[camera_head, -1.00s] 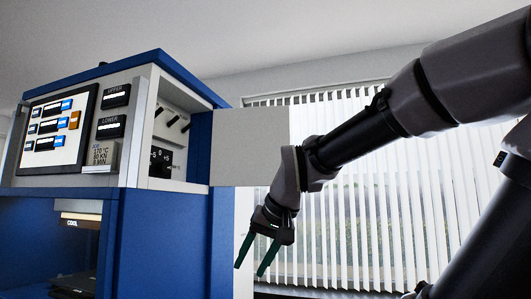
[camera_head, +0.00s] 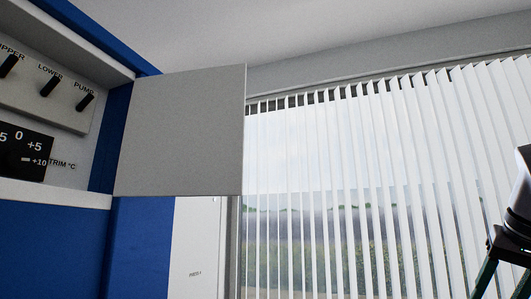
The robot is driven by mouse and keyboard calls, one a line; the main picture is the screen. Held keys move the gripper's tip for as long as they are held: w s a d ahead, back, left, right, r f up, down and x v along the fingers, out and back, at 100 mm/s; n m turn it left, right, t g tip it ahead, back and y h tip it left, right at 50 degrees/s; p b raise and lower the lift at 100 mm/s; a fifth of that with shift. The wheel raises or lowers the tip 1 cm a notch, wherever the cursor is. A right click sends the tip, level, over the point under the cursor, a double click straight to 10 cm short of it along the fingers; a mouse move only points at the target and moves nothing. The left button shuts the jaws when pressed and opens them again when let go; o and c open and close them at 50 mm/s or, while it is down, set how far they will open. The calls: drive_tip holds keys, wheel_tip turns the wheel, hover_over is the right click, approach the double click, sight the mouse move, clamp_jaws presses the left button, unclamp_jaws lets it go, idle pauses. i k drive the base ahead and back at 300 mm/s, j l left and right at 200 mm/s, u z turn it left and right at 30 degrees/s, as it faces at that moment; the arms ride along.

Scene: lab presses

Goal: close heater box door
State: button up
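The heater box door (camera_head: 182,132) is a flat grey panel, standing open to the right of the box opening. The heater box (camera_head: 55,90) is a recess in the blue and white press at the left, with black UPPER, LOWER and PUMP knobs and a black TRIM dial inside. My gripper (camera_head: 502,285) is at the lower right edge, partly cut off by the frame. Its green fingers look spread apart with nothing seen between them. It is well to the right of the door and not touching it.
White vertical blinds (camera_head: 350,200) cover a window behind. A pale panel (camera_head: 200,250) stands below the door. The space between the door and my gripper looks clear.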

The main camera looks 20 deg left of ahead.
sight(184, 135)
drive_tip(key=i+l, duration=0.1)
drive_tip(key=i, duration=0.35)
drive_tip(key=i+l+z, duration=0.15)
drive_tip(key=i, duration=0.3)
drive_tip(key=i+u, duration=0.45)
drive_tip(key=u, duration=0.25)
drive_tip(key=i+l+u, duration=0.2)
drive_tip(key=u, duration=0.15)
drive_tip(key=i+u, duration=0.1)
drive_tip(key=u, duration=0.35)
drive_tip(key=i+l+u, duration=0.1)
drive_tip(key=u, duration=0.35)
drive_tip(key=i+l+u, duration=0.1)
drive_tip(key=u, duration=0.35)
drive_tip(key=i+l+u, duration=0.15)
drive_tip(key=u, duration=0.35)
drive_tip(key=l+u, duration=0.15)
drive_tip(key=u, duration=0.3)
drive_tip(key=i+l+u, duration=0.15)
drive_tip(key=u, duration=0.2)
drive_tip(key=i+l+u, duration=0.1)
drive_tip(key=l+u, duration=0.25)
drive_tip(key=i+l+u, duration=0.1)
drive_tip(key=u, duration=0.3)
